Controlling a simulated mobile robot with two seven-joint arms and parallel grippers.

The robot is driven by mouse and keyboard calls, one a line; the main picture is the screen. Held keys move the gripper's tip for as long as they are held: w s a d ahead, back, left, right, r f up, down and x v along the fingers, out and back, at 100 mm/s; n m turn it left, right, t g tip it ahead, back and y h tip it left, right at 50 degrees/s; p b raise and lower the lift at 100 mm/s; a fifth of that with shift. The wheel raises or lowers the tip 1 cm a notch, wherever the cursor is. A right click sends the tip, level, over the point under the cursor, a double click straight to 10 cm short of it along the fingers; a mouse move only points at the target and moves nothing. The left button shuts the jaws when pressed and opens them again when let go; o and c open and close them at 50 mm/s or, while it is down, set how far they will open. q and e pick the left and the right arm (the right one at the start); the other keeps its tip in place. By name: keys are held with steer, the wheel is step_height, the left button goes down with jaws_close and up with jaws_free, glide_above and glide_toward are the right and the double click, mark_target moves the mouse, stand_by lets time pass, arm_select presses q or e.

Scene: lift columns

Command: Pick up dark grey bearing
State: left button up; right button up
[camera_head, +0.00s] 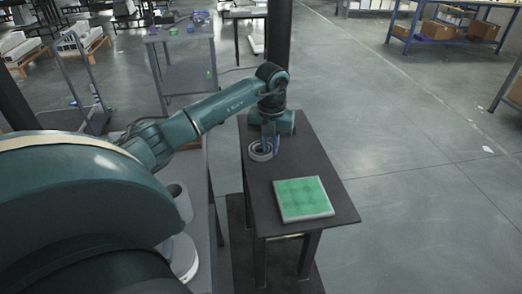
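The dark grey bearing (261,156) is a ring lying on the dark table (310,154), near its left edge. My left gripper (270,148) points down at the bearing from above, with two bluish fingers. The fingers look apart, one over the ring's opening and the other by its right side. The fingers hide part of the ring, and whether they touch it is too small to tell. My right gripper is not in view.
A flat green panel with a pale rim (303,199) lies on the front part of the table. A dark post (279,35) stands behind the table. A grey workbench (183,55) stands at the back left. Open floor lies to the right.

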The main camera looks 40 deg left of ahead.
mark_target(271, 149)
arm_select(q)
jaws_close()
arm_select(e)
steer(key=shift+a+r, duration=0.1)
arm_select(q)
steer(key=shift+r, duration=0.15)
steer(key=shift+w+r, duration=0.1)
steer(key=shift+r, duration=0.5)
step_height(271, 149, up, 2)
steer(key=shift+r+b, duration=0.15)
steer(key=shift+b, duration=0.2)
steer(key=s+d, duration=0.3)
steer(key=d, duration=0.1)
steer(key=s+d+b, duration=0.1)
steer(key=s+d, duration=0.3)
steer(key=d, duration=0.1)
steer(key=s+d+b, duration=0.1)
steer(key=s+d, duration=0.2)
steer(key=d, duration=0.1)
steer(key=shift+s+d, duration=0.2)
steer(key=shift+s, duration=0.2)
steer(key=shift+s+d, duration=0.2)
steer(key=shift+s+d+r+p, duration=0.15)
steer(key=shift+r+p, duration=0.15)
steer(key=shift+r, duration=0.2)
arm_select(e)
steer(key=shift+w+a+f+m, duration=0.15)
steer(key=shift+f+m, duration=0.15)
